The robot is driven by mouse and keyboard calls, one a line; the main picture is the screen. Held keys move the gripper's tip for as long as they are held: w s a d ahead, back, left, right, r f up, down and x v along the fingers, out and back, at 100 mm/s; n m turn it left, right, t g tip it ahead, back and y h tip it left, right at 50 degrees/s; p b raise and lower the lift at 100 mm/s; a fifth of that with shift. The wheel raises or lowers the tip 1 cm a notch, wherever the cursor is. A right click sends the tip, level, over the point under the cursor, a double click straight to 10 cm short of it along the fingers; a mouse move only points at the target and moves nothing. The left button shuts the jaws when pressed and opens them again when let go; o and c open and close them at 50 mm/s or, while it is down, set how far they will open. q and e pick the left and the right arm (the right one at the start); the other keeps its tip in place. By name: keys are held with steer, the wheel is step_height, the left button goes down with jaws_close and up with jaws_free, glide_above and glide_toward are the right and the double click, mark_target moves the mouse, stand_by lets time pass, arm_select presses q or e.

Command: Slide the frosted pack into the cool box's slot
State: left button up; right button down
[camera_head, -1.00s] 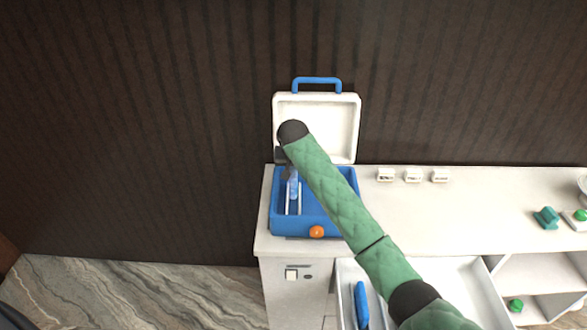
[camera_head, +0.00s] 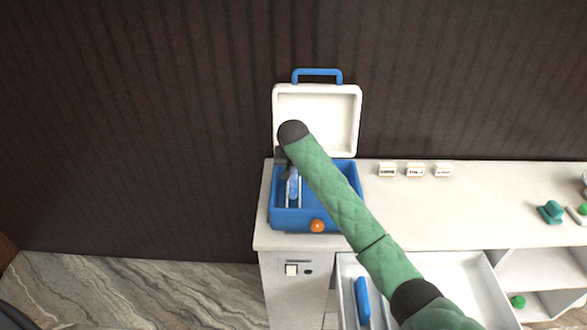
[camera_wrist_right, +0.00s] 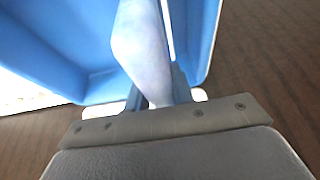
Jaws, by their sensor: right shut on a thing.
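The cool box (camera_head: 344,218) is blue with its white lid (camera_head: 340,108) open, standing on the counter's left end. Thin white dividers inside mark a narrow slot on its left side. The pale blue frosted pack (camera_head: 293,187) is upright between the dividers in the head view; how deep it sits I cannot tell. My right gripper (camera_head: 288,172) is over the box's left part, mostly hidden by my arm. In the right wrist view, the right gripper (camera_wrist_right: 157,94) is shut on the frosted pack (camera_wrist_right: 142,50), beside a thin divider and inside blue walls. My left gripper is out of view.
An orange knob (camera_head: 317,226) is on the box's front. An open drawer (camera_head: 450,280) below holds a blue object (camera_head: 362,300). Several small white labelled blocks (camera_head: 415,170) stand right of the box. The counter (camera_head: 450,215) is clear in the middle; a dark wall stands behind.

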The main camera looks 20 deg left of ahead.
mark_target(293, 169)
steer(key=shift+f, duration=0.35)
steer(key=shift+f+b, duration=0.25)
steer(key=shift+b, duration=0.2)
steer(key=shift+f, duration=2.35)
steer(key=c, duration=1.6)
jaws_free()
steer(key=shift+c, duration=0.2)
steer(key=o, duration=0.5)
steer(key=shift+b, duration=0.3)
steer(key=shift+s+r, duration=0.2)
steer(key=shift+r, duration=0.25)
arm_select(q)
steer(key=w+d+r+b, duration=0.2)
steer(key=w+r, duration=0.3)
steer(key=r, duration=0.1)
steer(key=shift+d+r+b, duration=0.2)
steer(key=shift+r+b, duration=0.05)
steer(key=shift+b, duration=0.05)
arm_select(e)
steer(key=shift+v, duration=3.45)
